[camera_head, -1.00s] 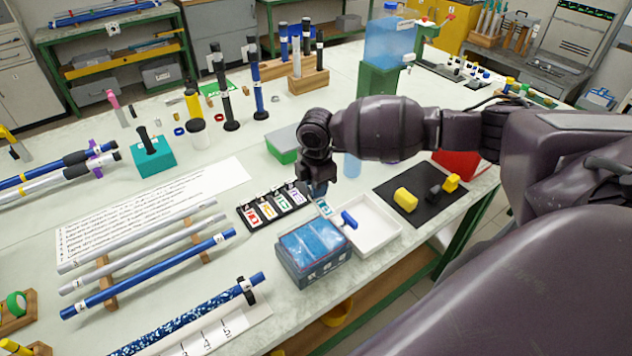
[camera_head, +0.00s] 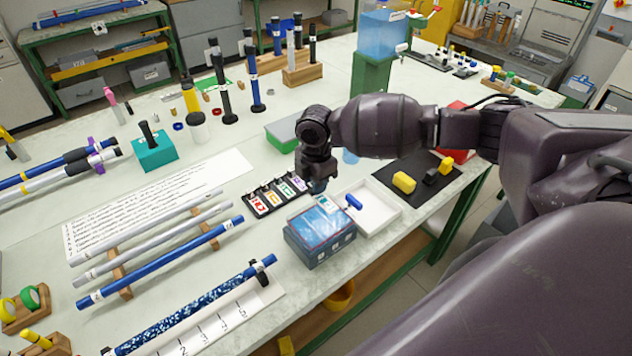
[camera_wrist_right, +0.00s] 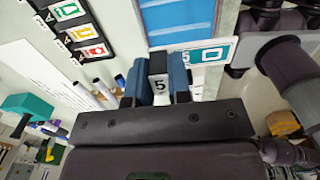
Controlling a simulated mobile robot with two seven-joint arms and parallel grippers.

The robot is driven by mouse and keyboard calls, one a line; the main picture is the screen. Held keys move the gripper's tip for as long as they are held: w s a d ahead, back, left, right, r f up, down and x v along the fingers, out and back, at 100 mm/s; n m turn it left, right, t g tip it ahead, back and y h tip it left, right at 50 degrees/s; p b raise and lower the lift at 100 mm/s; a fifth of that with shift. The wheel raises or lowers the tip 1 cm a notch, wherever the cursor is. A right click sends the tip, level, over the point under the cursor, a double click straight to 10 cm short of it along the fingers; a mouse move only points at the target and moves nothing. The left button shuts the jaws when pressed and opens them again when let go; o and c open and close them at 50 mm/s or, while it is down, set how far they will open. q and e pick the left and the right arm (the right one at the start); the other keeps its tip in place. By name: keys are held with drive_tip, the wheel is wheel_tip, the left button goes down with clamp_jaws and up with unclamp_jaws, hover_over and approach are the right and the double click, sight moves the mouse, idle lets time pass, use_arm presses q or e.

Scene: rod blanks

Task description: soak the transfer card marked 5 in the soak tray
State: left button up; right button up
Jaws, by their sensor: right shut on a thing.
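My right gripper (camera_head: 318,188) is shut on the tab of the transfer card marked 5 (camera_head: 326,203). The soak tray (camera_head: 318,254) is a dark blue-grey box with blue water. The card is at the tray's far edge in the head view; I cannot tell its exact height above it. The water (camera_wrist_right: 180,22) shows just ahead of the card in the wrist view. My left gripper is not in view.
A black rack (camera_head: 250,209) with several other cards stands left of the tray. A white tray (camera_head: 385,226) with a blue-handled tool adjoins it on the right. A black mat (camera_head: 410,194) with yellow and dark pieces lies farther right. Rods lie at the front left.

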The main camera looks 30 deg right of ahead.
sight(316, 219)
drive_tip(key=shift+a+f, duration=0.1)
drive_tip(key=shift+f, duration=0.9)
drive_tip(key=shift+f+b, duration=0.7)
drive_tip(key=shift+b, duration=0.2)
drive_tip(key=shift+f+b, duration=0.95)
drive_tip(key=shift+b, duration=0.1)
drive_tip(key=shift+f+b, duration=0.35)
drive_tip(key=shift+f, duration=1)
drive_tip(key=shift+f+b, duration=0.6)
drive_tip(key=shift+f, duration=0.4)
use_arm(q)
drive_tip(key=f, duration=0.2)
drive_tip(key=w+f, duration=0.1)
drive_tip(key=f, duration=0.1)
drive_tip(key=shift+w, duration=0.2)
use_arm(e)
drive_tip(key=shift+f, duration=0.1)
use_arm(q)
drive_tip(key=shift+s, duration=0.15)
